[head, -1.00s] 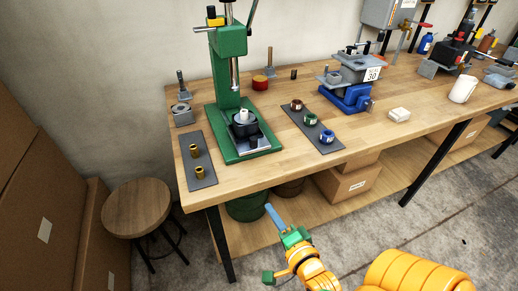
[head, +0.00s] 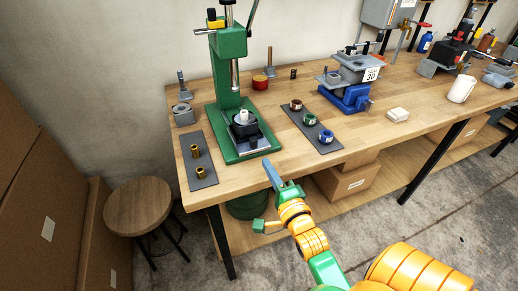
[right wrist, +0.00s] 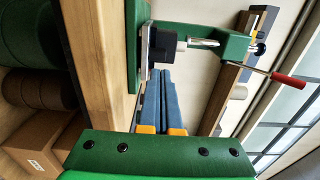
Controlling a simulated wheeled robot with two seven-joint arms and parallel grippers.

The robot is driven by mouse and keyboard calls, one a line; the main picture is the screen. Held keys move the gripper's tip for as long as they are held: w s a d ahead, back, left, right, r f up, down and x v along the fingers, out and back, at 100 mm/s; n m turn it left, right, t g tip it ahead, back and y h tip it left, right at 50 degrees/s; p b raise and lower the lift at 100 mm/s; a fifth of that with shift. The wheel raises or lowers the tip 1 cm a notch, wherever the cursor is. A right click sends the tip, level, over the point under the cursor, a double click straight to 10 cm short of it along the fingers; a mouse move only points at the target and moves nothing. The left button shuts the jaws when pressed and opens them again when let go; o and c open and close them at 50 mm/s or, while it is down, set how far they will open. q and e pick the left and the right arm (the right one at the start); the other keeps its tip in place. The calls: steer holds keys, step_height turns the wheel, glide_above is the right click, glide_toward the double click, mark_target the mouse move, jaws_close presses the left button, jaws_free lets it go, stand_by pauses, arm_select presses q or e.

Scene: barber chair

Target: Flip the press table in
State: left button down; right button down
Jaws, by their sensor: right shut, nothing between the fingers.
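The green press (head: 228,70) stands on the workbench, its ram (head: 235,75) pointing down above a black block with a pale piece on top (head: 244,121). A grey press table plate (head: 252,146) shows under the block, over the green base. In the right wrist view the black block (right wrist: 164,45) and the ram (right wrist: 203,43) lie just beyond my fingers. My right gripper (head: 270,166) is shut and empty, its blue-grey fingers at the bench's front edge, in front and to the right of the press base. It also shows in the right wrist view (right wrist: 160,74). My left gripper is not in view.
A dark mat with brass bushings (head: 196,160) lies left of the press. A mat with several coloured rings (head: 312,128) lies right of it. A blue vise (head: 345,98) stands further right. A stool (head: 137,207) stands at the bench's left end. Bare wood lies between press and right mat.

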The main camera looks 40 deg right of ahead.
glide_toward(249, 133)
steer(key=shift+x, duration=1.05)
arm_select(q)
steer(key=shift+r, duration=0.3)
arm_select(e)
steer(key=shift+f, duration=0.2)
